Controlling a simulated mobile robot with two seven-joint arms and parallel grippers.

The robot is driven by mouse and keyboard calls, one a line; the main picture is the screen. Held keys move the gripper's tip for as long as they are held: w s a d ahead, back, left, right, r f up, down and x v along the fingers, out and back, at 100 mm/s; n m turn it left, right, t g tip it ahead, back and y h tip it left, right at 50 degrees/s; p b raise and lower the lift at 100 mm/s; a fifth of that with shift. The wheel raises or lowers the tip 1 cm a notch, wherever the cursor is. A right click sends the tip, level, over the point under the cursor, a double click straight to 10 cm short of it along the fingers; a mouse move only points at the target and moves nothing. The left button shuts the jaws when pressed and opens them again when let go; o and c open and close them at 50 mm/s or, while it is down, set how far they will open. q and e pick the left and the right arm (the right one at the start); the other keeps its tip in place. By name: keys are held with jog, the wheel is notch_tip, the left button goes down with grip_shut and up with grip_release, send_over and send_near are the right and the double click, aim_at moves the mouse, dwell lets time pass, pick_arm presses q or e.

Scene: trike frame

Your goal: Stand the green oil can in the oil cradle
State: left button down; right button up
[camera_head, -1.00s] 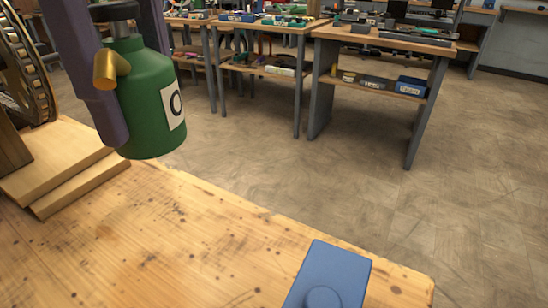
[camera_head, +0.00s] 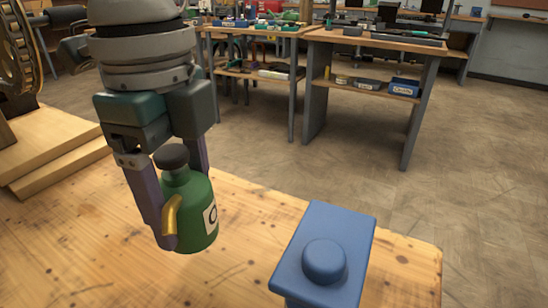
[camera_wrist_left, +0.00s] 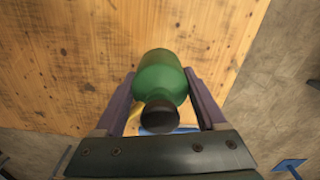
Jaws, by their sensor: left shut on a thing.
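The green oil can (camera_head: 198,208) has a dark cap, a yellow spout and a white label with a dark letter. My left gripper (camera_head: 186,212) is shut on the can, with a purple finger on each side. The can is upright, above the wooden bench; the exact gap below it is hard to judge. In the left wrist view the can (camera_wrist_left: 160,80) sits between the fingers, its cap toward the camera. A blue block (camera_head: 345,235) with a round raised knob stands to the right; I cannot tell whether it is the oil cradle. My right gripper is out of view.
The wooden bench top (camera_head: 110,260) is mostly clear around the can. A stepped wooden block (camera_head: 60,160) and a toothed wheel (camera_head: 18,50) are at the left. Other workbenches (camera_head: 375,40) stand beyond the open floor.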

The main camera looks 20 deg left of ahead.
aim_at(170, 152)
pick_arm(q)
notch_tip(170, 152, down, 5)
jog(key=shift+r+b, duration=0.1)
jog(key=shift+b, duration=0.6)
jog(key=shift+f, duration=0.2)
grip_release()
notch_tip(170, 152, up, 12)
jog(key=p, duration=0.4)
jog(key=shift+r, duration=0.15)
